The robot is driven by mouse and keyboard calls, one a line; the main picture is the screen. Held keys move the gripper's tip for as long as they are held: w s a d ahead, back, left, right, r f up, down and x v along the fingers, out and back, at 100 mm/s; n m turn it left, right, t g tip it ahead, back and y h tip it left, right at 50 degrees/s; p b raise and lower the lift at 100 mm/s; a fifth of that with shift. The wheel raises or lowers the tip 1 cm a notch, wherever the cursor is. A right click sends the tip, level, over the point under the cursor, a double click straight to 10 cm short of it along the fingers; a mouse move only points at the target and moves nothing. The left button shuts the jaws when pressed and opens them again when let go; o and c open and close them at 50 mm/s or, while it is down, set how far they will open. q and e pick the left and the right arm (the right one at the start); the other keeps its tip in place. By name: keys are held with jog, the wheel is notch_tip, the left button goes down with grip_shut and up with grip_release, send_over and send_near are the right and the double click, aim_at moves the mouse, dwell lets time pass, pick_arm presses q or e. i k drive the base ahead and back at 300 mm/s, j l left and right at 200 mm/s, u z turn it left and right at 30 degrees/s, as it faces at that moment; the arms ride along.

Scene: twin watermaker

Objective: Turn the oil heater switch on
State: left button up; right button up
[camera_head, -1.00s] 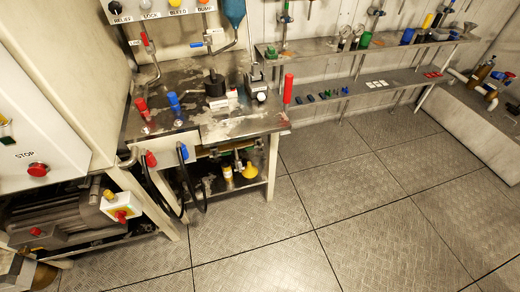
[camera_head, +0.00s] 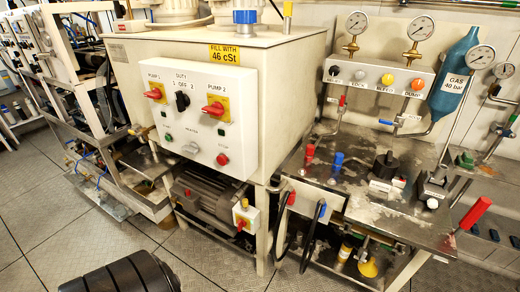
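A white control panel (camera_head: 203,118) is fixed on the front of the cream oil tank (camera_head: 290,80). The heater switch (camera_head: 190,148) is a small pale knob low in the middle of the panel, below a HEATER label. It is too small to tell which way it points. Red pump switches on yellow plates, pump 1 (camera_head: 155,93) and pump 2 (camera_head: 214,109), sit above it. A black duty selector (camera_head: 182,100) is between them. A red stop button (camera_head: 222,159) is to the lower right of the heater switch. Neither of my grippers is in view.
A grey motor (camera_head: 205,195) and a yellow-plated red switch (camera_head: 244,217) are below the panel. A steel workbench (camera_head: 375,205) with gauges and knobs stands to the right. A pipe rack (camera_head: 85,120) stands left. Metal floor (camera_head: 35,215) in front is partly open.

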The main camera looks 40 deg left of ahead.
aim_at(193, 148)
jog(key=u, duration=2)
